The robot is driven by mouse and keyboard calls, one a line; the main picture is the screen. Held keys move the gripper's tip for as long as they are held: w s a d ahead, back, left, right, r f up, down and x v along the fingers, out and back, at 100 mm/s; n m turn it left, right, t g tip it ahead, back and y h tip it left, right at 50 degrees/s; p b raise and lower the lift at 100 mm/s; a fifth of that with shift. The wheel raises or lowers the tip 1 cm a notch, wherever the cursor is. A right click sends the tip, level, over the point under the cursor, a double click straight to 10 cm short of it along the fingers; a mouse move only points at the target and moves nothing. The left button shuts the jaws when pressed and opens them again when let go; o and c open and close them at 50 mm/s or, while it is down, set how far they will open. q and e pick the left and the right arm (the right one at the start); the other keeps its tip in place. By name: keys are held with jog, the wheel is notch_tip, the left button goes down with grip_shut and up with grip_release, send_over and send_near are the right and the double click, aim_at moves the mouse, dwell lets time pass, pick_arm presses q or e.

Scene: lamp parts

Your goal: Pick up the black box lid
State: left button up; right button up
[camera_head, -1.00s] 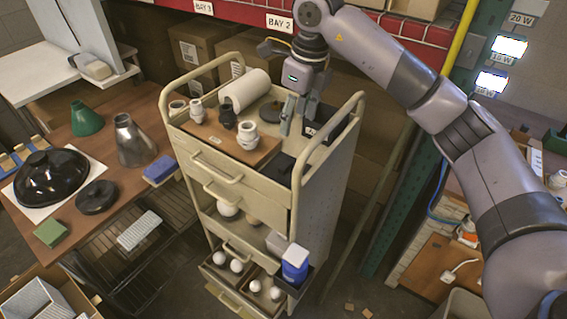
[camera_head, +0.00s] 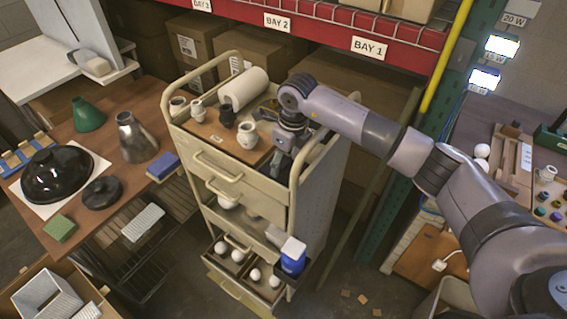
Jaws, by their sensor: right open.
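My right gripper (camera_head: 278,166) points down at the front right corner of the cart's top tray. Its fingers are open, and my wrist and arm cover most of that corner. The black box lid cannot be made out clearly now, as the gripper and wrist hide the spot where a flat black piece lay. I cannot tell whether the fingers touch it. My left gripper is not in view.
The cart (camera_head: 240,188) has raised rails on its sides. On its top stand a paper roll (camera_head: 244,88), a white jar (camera_head: 247,135) and a small black part (camera_head: 227,116). A wooden table (camera_head: 125,190) at left holds lamp shades.

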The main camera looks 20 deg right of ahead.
jog(key=shift+f, duration=0.15)
jog(key=c, duration=1.1)
